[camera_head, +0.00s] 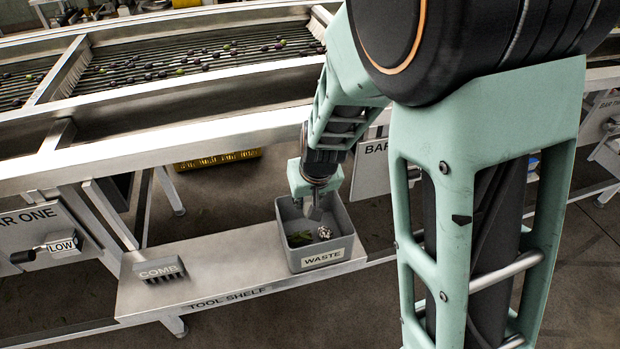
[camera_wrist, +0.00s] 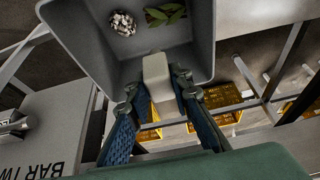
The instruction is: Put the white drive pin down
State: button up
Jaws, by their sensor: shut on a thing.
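My gripper (camera_head: 312,204) points down at the grey WASTE bin (camera_head: 320,257) on the tool shelf. In the wrist view my gripper (camera_wrist: 157,92) is shut on the white drive pin (camera_wrist: 157,72), a pale, blocky piece between the two blue-padded fingers. The pin appears over the bin's near rim and opening in that view; I cannot tell its exact height. In the head view the pin is too small and too shaded to make out clearly. The bin also shows in the wrist view (camera_wrist: 85,45).
Green leaves (camera_wrist: 165,15) and a whitish clump (camera_wrist: 122,23) lie in the bin. The tool shelf (camera_head: 215,262) has bare room between the bin and a grey COMB (camera_head: 160,271). Yellow crates (camera_wrist: 215,97) are below. A BAR TWO panel (camera_wrist: 45,135) stands beside the bin.

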jog(key=shift+w+d+f+b, duration=0.3)
jog(key=shift+d+f, duration=0.05)
jog(key=shift+f, duration=0.25)
jog(key=shift+f+b, duration=0.5)
jog(key=shift+f, duration=0.95)
jog(key=shift+f+b, duration=0.65)
jog(key=o, duration=1)
jog(key=shift+r, duration=0.1)
